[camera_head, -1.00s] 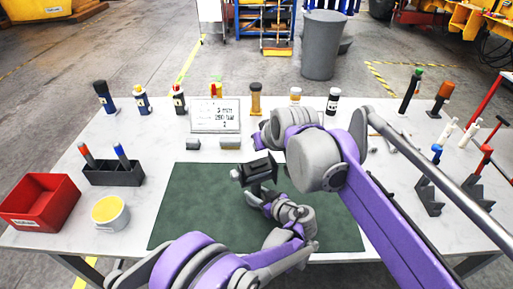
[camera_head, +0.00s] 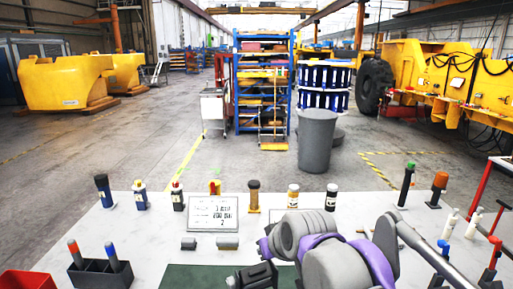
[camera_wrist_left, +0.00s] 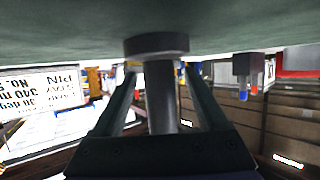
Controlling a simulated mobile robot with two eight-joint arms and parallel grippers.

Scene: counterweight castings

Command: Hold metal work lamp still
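In the left wrist view, which is upside down, the metal work lamp (camera_wrist_left: 161,95) is a grey post with a wider round disc at the green mat. My left gripper (camera_wrist_left: 160,72) has a finger on each side of the post, with narrow gaps showing, so it looks open around it. In the head view my black left gripper (camera_head: 255,275) is low at the bottom edge over the green mat (camera_head: 195,277). A small round grey end, probably the lamp's (camera_head: 232,282), shows at its left. My right arm comes in from the right; its gripper is out of sight.
Two short grey cylinders (camera_head: 228,243) lie before a sign (camera_head: 213,212). Several bottles stand along the table's (camera_head: 130,220) back edge. A black pen block (camera_head: 95,272) and red bin (camera_head: 27,281) are at left, upright tools at right.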

